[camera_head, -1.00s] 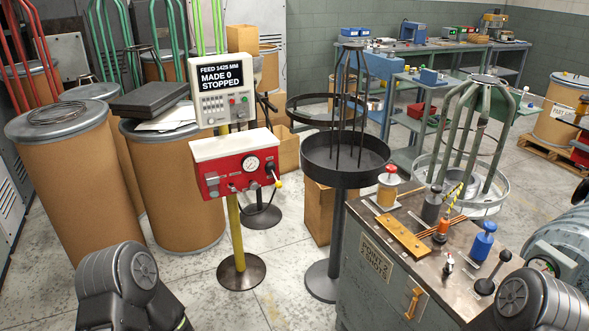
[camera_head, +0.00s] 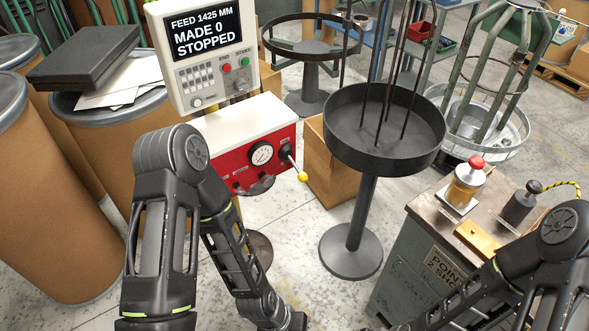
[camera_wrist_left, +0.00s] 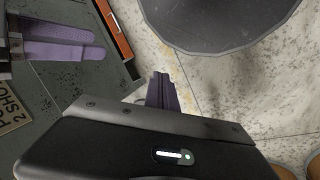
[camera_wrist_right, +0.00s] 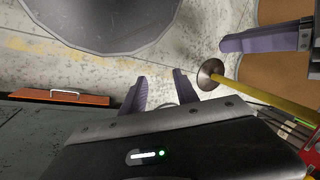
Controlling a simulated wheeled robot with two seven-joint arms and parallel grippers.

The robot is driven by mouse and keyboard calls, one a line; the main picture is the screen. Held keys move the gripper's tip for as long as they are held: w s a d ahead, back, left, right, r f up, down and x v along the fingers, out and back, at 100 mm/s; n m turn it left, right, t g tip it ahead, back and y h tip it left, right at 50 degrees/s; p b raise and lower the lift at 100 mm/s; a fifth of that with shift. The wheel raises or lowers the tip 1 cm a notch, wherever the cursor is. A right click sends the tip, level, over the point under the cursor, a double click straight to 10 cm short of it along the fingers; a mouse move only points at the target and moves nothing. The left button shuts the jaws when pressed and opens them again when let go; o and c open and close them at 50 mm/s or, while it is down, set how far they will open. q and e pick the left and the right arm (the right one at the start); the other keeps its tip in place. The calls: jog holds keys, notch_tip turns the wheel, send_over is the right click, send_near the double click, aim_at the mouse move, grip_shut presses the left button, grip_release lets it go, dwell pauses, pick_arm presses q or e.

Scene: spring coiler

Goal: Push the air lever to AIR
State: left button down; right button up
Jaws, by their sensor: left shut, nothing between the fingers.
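My left gripper (camera_wrist_left: 163,76) is shut and empty in the left wrist view, above the floor and apart from the lever. Its fingers also show in the right wrist view (camera_wrist_right: 262,38). My right gripper (camera_wrist_right: 160,76) is slightly open and empty. Both grippers lie outside the head view; the lever itself is not visible in either wrist view.
A display (camera_head: 205,48) reading STOPPED stands above the box. A dark round tray on a post (camera_head: 384,148) stands to the right, with a cardboard box (camera_head: 335,170) behind. A grey cabinet (camera_head: 418,262) is at lower right. Fibre drums (camera_head: 45,215) crowd the left.

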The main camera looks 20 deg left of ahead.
jog(key=shift+o, duration=0.2)
